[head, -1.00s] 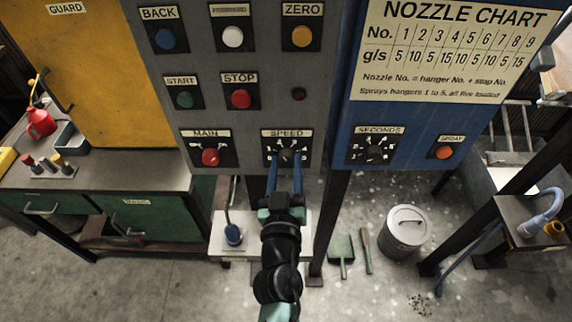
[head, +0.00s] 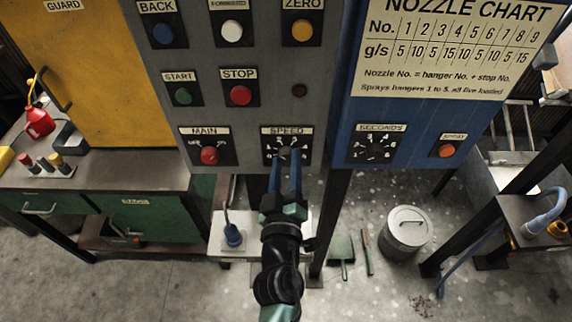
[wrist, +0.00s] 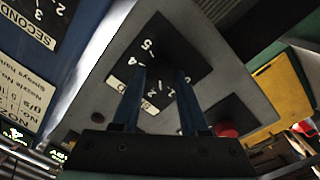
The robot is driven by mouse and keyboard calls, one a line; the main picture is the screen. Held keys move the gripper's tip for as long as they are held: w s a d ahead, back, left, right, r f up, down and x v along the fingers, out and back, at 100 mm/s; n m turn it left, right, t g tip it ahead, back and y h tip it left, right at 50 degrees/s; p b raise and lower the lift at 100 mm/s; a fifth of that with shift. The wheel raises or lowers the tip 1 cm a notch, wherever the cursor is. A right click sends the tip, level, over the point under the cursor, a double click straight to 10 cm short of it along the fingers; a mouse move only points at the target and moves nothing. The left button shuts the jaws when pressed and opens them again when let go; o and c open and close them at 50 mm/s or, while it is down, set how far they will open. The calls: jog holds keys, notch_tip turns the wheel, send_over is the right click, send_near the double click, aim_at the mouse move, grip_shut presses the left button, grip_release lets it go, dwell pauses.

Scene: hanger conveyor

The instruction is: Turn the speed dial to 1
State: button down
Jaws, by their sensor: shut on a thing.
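The speed dial's black plate (head: 302,148) sits low on the grey panel, under the SPEED label (head: 287,131). My gripper (head: 286,158) reaches up to it from below, its two blue fingers shut on the dial's knob. The fingers hide the knob and its pointer, so I cannot tell which number it points to. In the wrist view the plate (wrist: 178,48) shows several numbers around the fingers (wrist: 163,75), and the view is tilted nearly upside down.
The red MAIN knob (head: 209,155) is left of the dial, with the red STOP button (head: 240,95) above. The SECONDS dial (head: 375,149) and orange SPRAY button (head: 446,151) are on the blue panel to the right. A lidded bin (head: 406,232) stands on the floor.

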jog(key=shift+n, duration=1.8)
jog(key=shift+c, duration=2.2)
grip_release()
jog(key=s+b, duration=0.4)
jog(key=s, duration=0.9)
jog(key=shift+a+f, duration=0.25)
